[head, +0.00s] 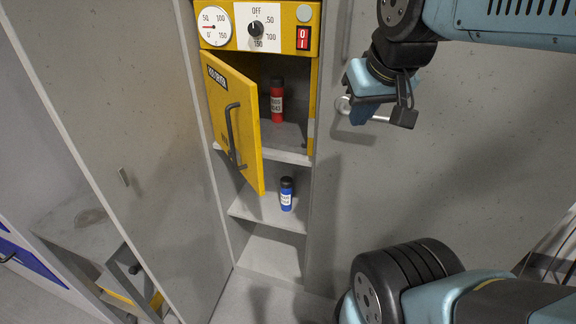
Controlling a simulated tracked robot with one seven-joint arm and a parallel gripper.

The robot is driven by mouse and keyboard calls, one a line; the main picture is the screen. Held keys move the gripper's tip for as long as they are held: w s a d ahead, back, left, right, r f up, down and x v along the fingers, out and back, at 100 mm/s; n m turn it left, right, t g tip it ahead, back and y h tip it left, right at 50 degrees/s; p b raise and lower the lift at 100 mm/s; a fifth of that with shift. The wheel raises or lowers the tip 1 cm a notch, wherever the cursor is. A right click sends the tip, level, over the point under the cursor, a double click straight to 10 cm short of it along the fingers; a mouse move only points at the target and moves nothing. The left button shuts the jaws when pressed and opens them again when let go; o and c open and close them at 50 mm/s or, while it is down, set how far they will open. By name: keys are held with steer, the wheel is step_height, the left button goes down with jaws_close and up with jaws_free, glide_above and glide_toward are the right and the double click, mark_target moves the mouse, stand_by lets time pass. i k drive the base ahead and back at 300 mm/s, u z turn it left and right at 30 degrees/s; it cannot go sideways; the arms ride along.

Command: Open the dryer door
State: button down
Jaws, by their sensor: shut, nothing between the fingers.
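The yellow dryer door (232,118) stands part open, hinged on its left side and swung outward. A dark bar handle (233,137) is on its outer face. Inside the yellow dryer, a red bottle (277,104) stands upright on the shelf. Above the opening is the yellow control panel (273,43) with a round gauge, a black dial and a red switch. My gripper (358,112) is shut and empty, right of the dryer and apart from the door, in front of the grey wall. A light ring-like part shows behind it, and I cannot tell what it is.
A blue bottle (286,194) stands on the shelf below the dryer. A large grey panel (140,130) stands left of the door. The grey wall to the right is mostly clear. A blue item (30,262) shows at the lower left.

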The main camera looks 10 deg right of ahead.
mark_target(233, 98)
steer(key=z, duration=0.7)
steer(key=k, duration=0.45)
steer(key=u, duration=1.4)
